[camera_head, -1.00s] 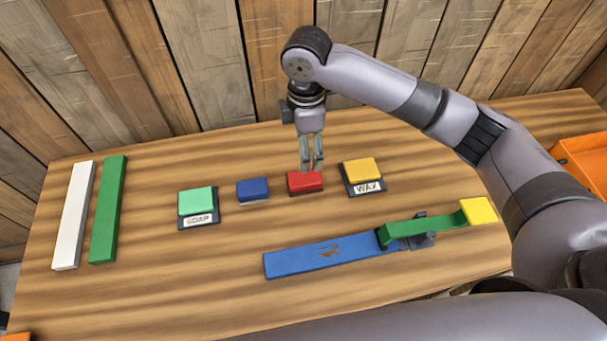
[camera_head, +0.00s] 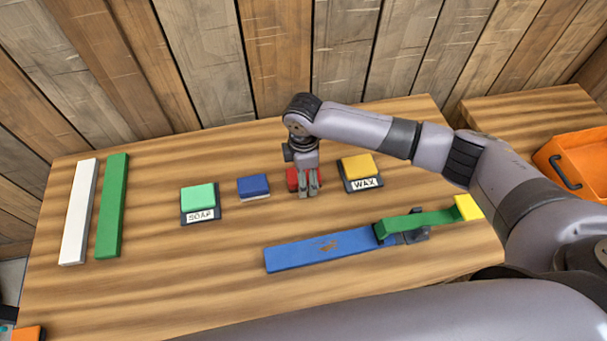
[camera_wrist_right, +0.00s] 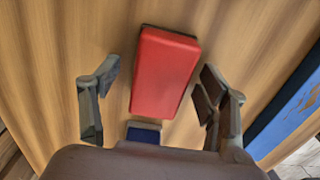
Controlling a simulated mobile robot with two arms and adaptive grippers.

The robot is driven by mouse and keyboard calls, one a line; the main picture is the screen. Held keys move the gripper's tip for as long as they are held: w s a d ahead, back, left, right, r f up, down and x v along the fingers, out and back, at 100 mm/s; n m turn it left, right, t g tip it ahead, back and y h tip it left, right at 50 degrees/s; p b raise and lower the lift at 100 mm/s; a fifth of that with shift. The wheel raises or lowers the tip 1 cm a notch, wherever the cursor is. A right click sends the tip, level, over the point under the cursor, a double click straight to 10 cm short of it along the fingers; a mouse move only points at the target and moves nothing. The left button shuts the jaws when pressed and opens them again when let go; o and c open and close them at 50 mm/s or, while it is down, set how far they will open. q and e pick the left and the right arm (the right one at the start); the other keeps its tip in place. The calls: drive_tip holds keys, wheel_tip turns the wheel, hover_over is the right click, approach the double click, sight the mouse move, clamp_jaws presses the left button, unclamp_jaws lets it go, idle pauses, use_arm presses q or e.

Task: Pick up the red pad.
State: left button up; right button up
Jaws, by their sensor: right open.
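The red pad (camera_head: 293,179) lies on the wooden table between the blue pad and the yellow WAX pad. My right gripper (camera_head: 308,192) is low over it and hides part of it in the head view. In the right wrist view the red pad (camera_wrist_right: 165,72) lies ahead, between the two spread fingers. The right gripper (camera_wrist_right: 158,100) is open, with a gap on each side of the pad. I cannot tell from these views how high the fingertips are above the table. My left gripper is not in view.
The blue pad (camera_head: 253,186) is just left of the red pad, and the yellow WAX pad (camera_head: 358,167) just right. A green SOAP pad (camera_head: 198,197) is farther left. A long blue strip (camera_head: 320,251) lies in front. An orange bin (camera_head: 575,165) stands at right.

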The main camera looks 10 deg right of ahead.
drive_tip(key=shift+c, duration=0.5)
drive_tip(key=c, duration=1.2)
